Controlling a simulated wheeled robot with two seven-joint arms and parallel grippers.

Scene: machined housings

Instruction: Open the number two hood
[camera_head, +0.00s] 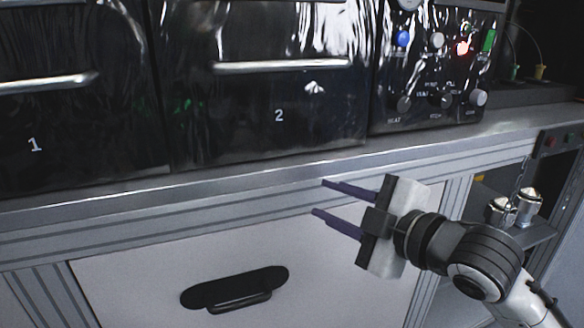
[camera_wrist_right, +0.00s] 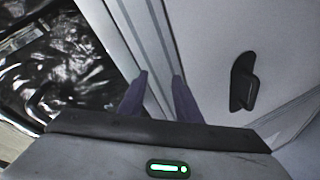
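The number two hood (camera_head: 265,110) is a glossy black panel with a white "2" and a silver horizontal handle (camera_head: 282,65) near its top. It looks closed in the head view. My right gripper (camera_head: 320,197) is in front of the bench edge, below and to the right of the "2", with its two dark fingers apart and nothing between them. In the right wrist view the fingers (camera_wrist_right: 158,92) also stand apart, in front of the grey bench rail. My left gripper is not in view.
The number one hood (camera_head: 60,120) is to the left, with its own handle. A control panel (camera_head: 435,65) with knobs and buttons is to the right. Below the bench edge (camera_head: 240,182) is a white drawer front with a black handle (camera_head: 235,290). Metal canisters (camera_head: 515,208) stand on a shelf at right.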

